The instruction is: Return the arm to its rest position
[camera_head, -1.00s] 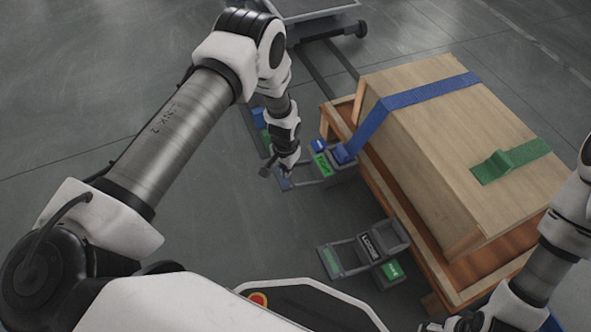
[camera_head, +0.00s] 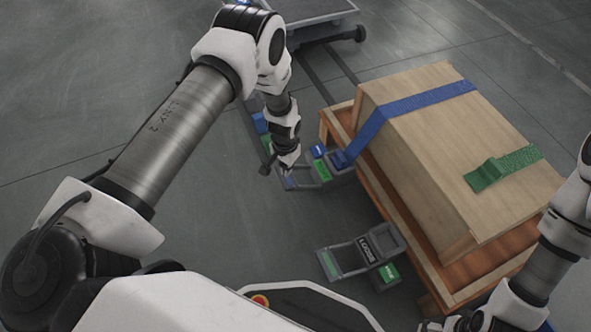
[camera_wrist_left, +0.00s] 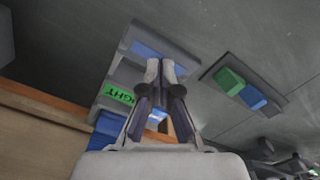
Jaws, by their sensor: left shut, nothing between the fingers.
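My left arm reaches in from the left in the head view, and its gripper (camera_head: 278,167) hangs beside a grey buckle (camera_head: 322,172) with a green label and a blue strap. In the left wrist view my left gripper (camera_wrist_left: 164,68) has its fingers together with nothing between them. They are in front of the grey buckle (camera_wrist_left: 118,78), whose green label ends in "GHT"; contact cannot be told. My right gripper (camera_head: 468,322) is partly visible at the bottom right edge; its jaws are not clear.
A wooden crate (camera_head: 440,150) with blue (camera_head: 420,98) and green (camera_head: 505,166) straps sits on an orange-brown pallet (camera_head: 400,215). A second grey buckle (camera_head: 380,244), labelled "LOOSE", lies nearer. A grey cart (camera_head: 310,12) stands behind. The floor at left is clear.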

